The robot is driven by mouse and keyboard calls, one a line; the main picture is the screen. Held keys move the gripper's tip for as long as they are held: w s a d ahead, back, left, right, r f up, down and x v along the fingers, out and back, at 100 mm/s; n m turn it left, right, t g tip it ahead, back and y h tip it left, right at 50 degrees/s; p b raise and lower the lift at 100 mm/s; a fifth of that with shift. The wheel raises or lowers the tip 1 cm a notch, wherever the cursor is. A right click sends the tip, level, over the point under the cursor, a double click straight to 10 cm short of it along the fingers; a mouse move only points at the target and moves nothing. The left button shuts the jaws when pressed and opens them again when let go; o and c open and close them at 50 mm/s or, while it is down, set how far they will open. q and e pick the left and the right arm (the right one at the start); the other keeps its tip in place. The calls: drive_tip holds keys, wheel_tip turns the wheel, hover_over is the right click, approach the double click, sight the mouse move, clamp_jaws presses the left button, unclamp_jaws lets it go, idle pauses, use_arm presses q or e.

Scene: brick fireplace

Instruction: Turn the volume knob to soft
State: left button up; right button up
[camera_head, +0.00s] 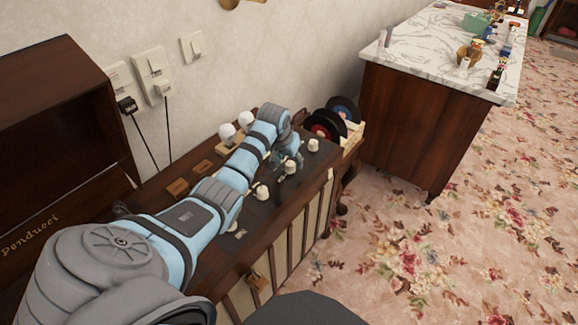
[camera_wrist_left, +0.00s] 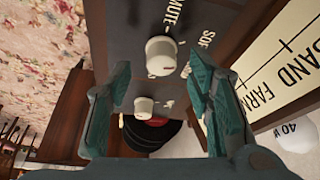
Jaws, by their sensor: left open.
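A cream volume knob (camera_wrist_left: 160,56) with a small red mark shows in the left wrist view on a dark panel (camera_wrist_left: 118,30). The word "MUTE" and part of "SOF" are printed beside it. My left gripper (camera_wrist_left: 165,88) is open, with one teal finger to each side of the knob, apart from it in the picture. In the head view my left gripper (camera_head: 290,158) is over the radio's control panel, among several cream knobs, including one knob (camera_head: 313,145) beyond it and another (camera_head: 261,193) nearer. Which of these is the volume knob is unclear there. My right gripper is out of view.
Two white bulbs (camera_head: 236,126) stand behind my arm by the wall. Records (camera_head: 328,122) are at the cabinet's far end. A marble-topped counter (camera_head: 420,50) stands beyond. A second knob (camera_wrist_left: 145,106) shows between the fingers. Open carpet (camera_head: 430,220) lies to the right.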

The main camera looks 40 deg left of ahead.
use_arm(q)
drive_tip(key=shift+b+x, duration=0.35)
drive_tip(key=shift+x, duration=0.9)
drive_tip(key=shift+r, duration=0.1)
clamp_jaws()
drive_tip(key=n+p, duration=0.1)
drive_tip(key=p, duration=0.1)
drive_tip(key=n+y+p, duration=0.1)
drive_tip(key=p, duration=0.1)
drive_tip(key=shift+d+r+n, duration=0.1)
drive_tip(key=shift+r+n, duration=0.2)
drive_tip(key=shift+n, duration=0.1)
drive_tip(key=shift+f, duration=0.25)
unclamp_jaws()
